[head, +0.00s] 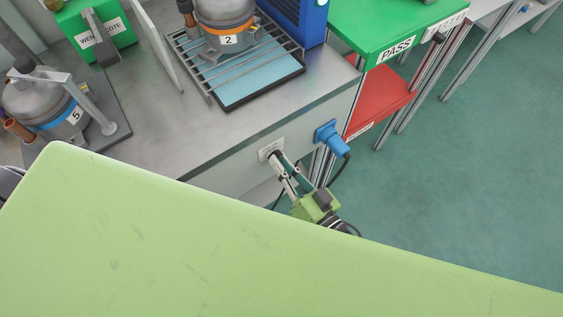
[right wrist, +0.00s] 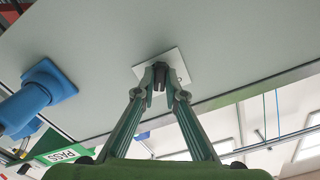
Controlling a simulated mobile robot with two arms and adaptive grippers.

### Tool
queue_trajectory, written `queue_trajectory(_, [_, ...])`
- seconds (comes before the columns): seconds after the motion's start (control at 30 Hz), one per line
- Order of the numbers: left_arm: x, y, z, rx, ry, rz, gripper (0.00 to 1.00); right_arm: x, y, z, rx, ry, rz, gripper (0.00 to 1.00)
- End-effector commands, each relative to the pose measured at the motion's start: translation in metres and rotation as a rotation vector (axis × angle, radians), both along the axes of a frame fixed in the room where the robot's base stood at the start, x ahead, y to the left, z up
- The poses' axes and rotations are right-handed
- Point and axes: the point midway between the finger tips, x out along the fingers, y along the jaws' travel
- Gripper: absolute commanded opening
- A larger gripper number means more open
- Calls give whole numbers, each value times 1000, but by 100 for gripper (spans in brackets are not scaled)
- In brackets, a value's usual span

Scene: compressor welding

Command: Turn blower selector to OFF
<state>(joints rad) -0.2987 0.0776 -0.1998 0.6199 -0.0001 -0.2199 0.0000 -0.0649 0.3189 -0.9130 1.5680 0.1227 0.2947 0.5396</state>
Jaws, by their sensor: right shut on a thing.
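The blower selector is a dark knob (right wrist: 159,83) on a small white plate (right wrist: 174,56) on the bench's front panel. In the head view the plate (head: 265,151) is just below the bench's top edge. My right gripper (head: 277,160) reaches up to it from below. In the right wrist view the two fingertips of the right gripper (right wrist: 160,77) are shut on the knob from both sides. The knob's pointer and any OFF marking are too small or hidden to read. My left gripper is not in view.
A blue socket with plug (head: 331,138) juts from the panel right of the selector; it also shows in the wrist view (right wrist: 38,97). Compressor 2 (head: 225,22) on a grid tray and compressor 5 (head: 47,100) stand on the bench. A green PASS table (head: 370,27) stands to the right.

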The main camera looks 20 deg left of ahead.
Motion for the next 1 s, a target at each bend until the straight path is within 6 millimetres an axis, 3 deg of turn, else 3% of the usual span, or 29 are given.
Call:
queue_trajectory(0.37, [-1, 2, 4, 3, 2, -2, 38, 0, 0, 0, -106, -132, 0, 0])
queue_trajectory(1.0, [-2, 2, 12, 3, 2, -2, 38, 0, -1, -1, -466, -592, -1, 0])
